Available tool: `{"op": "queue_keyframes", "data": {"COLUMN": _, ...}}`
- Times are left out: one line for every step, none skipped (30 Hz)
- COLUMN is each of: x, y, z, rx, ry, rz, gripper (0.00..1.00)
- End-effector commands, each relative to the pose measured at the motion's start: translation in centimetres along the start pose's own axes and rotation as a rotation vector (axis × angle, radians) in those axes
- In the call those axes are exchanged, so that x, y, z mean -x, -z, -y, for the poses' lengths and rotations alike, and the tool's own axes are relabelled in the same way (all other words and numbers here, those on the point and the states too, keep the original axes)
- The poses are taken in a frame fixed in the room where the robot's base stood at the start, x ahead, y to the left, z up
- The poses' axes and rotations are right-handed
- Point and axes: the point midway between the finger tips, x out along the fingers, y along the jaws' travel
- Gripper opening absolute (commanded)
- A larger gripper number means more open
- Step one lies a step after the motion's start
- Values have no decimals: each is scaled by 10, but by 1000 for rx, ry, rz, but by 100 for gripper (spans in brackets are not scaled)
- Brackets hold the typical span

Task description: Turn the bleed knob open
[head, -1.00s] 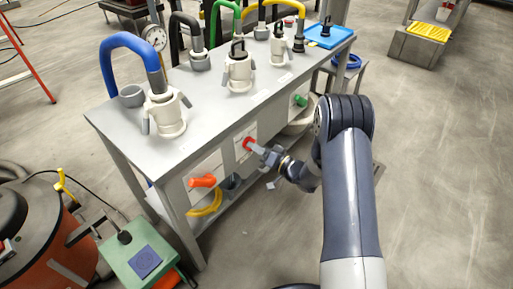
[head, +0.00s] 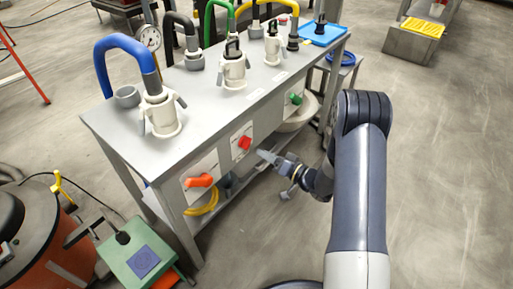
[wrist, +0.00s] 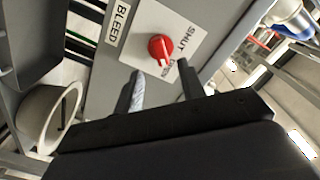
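The red bleed knob (head: 244,142) sits on a white plate on the front of the grey bench, between an orange handle and a green knob. In the wrist view the knob (wrist: 160,47) is beside a BLEED label (wrist: 119,22), with SHUT and OPEN printed on its plate. Its pointed end is toward the bottom of the picture, near the word OPEN. My gripper (head: 263,156) is just right of the knob in the head view, apart from it.
An orange handle (head: 199,180) is left of the knob and a green knob (head: 296,98) right of it. Hoses and white couplings (head: 160,112) stand on the bench top (head: 205,103). A pale bowl (wrist: 48,117) is beside the panel.

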Motion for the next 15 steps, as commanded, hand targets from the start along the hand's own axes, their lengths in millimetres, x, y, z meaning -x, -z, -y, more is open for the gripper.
{"op": "queue_keyframes", "data": {"x": 11, "y": 1, "z": 0, "rx": -2, "ry": -3, "rz": -2, "gripper": 38}}
{"op": "queue_keyframes", "data": {"x": 16, "y": 2, "z": 0, "rx": -2, "ry": -3, "rz": -3, "gripper": 38}}
{"op": "queue_keyframes", "data": {"x": 22, "y": 1, "z": 0, "rx": -2, "ry": -3, "rz": -2, "gripper": 38}}
{"op": "queue_keyframes", "data": {"x": 26, "y": 1, "z": 0, "rx": -2, "ry": -3, "rz": -2, "gripper": 38}}
{"op": "queue_keyframes", "data": {"x": 30, "y": 1, "z": 0, "rx": -2, "ry": -3, "rz": -2, "gripper": 38}}
{"op": "queue_keyframes", "data": {"x": 34, "y": 0, "z": 0, "rx": -1, "ry": -1, "rz": -1, "gripper": 38}}
{"op": "queue_keyframes", "data": {"x": 36, "y": 0, "z": 0, "rx": -1, "ry": -1, "rz": -1, "gripper": 38}}
{"op": "queue_keyframes", "data": {"x": 39, "y": 0, "z": 0, "rx": 0, "ry": -1, "rz": -1, "gripper": 38}}
{"op": "queue_keyframes", "data": {"x": 41, "y": 0, "z": 0, "rx": 0, "ry": -1, "rz": -1, "gripper": 38}}
{"op": "queue_keyframes", "data": {"x": 42, "y": 0, "z": 0, "rx": 0, "ry": -1, "rz": -1, "gripper": 38}}
{"op": "queue_keyframes", "data": {"x": 43, "y": 0, "z": 0, "rx": 0, "ry": 0, "rz": -1, "gripper": 38}}
{"op": "queue_keyframes", "data": {"x": 43, "y": 0, "z": 0, "rx": 0, "ry": 0, "rz": 0, "gripper": 38}}
{"op": "queue_keyframes", "data": {"x": 44, "y": 0, "z": 0, "rx": 0, "ry": 0, "rz": 0, "gripper": 38}}
{"op": "queue_keyframes", "data": {"x": 44, "y": 0, "z": 0, "rx": 0, "ry": 0, "rz": 0, "gripper": 38}}
{"op": "queue_keyframes", "data": {"x": 43, "y": 0, "z": 0, "rx": 0, "ry": 1, "rz": 0, "gripper": 38}}
